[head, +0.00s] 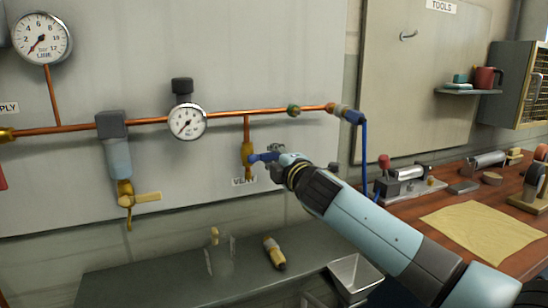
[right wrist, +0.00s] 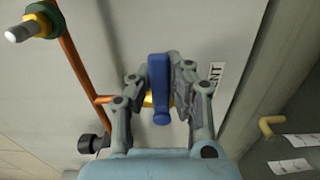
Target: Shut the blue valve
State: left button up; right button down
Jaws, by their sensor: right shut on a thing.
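The blue valve handle (head: 263,157) is on a brass valve body (head: 247,153) at the foot of a short copper drop pipe, above the VENT label (head: 244,181). In the head view the handle lies roughly level, across the upright pipe. My right gripper (head: 271,152) reaches it from the right and is shut on it. In the right wrist view the handle (right wrist: 160,85) sits between the two fingers of the gripper (right wrist: 160,80), which hide part of the valve. My left gripper is not in view.
A copper pipe (head: 222,114) with a round gauge (head: 187,122) runs above the valve. A filter with a yellow handle (head: 147,197) hangs at left. A grey shelf (head: 190,274) below holds a small brass fitting (head: 273,252). A workbench with tools is at right.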

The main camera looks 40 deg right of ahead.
jog(key=shift+f, duration=0.2)
jog(key=c, duration=1.2)
grip_release()
jog(key=shift+s+r, duration=0.1)
jog(key=v, duration=1.2)
